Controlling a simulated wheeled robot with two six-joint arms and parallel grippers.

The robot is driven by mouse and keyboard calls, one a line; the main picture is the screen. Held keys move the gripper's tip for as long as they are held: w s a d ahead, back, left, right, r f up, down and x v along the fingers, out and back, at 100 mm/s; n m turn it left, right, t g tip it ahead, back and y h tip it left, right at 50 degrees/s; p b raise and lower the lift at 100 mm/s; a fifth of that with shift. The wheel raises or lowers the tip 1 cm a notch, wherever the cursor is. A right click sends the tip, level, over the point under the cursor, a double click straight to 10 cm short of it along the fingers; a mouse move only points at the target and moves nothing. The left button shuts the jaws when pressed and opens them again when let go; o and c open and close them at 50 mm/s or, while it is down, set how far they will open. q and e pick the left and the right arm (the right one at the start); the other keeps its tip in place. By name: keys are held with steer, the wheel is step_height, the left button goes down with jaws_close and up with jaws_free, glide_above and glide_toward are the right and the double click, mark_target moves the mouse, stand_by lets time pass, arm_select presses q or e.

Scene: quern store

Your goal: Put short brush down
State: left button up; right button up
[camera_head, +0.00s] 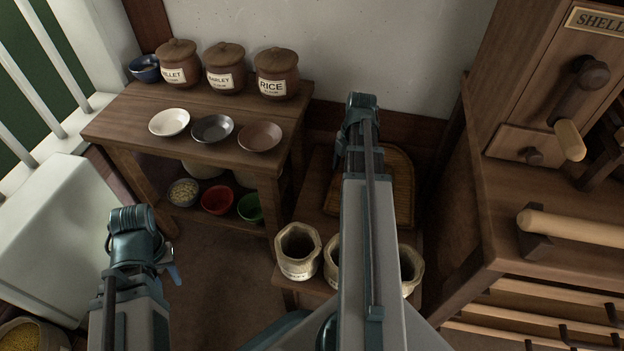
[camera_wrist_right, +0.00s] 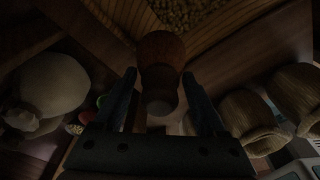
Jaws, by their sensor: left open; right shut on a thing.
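The short brush (camera_wrist_right: 161,55) shows in the right wrist view as a brown, rounded body with a darker end towards the camera. My right gripper (camera_wrist_right: 160,92) is shut on it. In the head view my right gripper (camera_head: 354,150) is over the low wooden stand by the back wall, and the brush is hidden there behind my gripper and arm. Whether the brush touches anything below is too dark to tell. My left gripper (camera_head: 170,270) is open and empty, low at the left, away from the stand.
A woven tray (camera_head: 402,180) lies on the low stand, beside open sacks (camera_head: 297,262). It holds grain in the wrist view (camera_wrist_right: 195,12). A wooden table (camera_head: 115,122) with bowls and lidded jars (camera_head: 276,65) stands left. A wooden cabinet (camera_head: 500,200) with handles bounds the right.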

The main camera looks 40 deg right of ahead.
steer(key=w+a+f+b, duration=0.3)
steer(key=w+a, duration=0.2)
steer(key=w, duration=0.2)
steer(key=shift+w+a+f+b, duration=0.25)
steer(key=shift+w+f+b, duration=0.05)
step_height(320, 180, down, 4)
steer(key=b, duration=0.3)
steer(key=shift+r+b, duration=0.15)
steer(key=shift+b, duration=0.2)
steer(key=shift+r, duration=0.15)
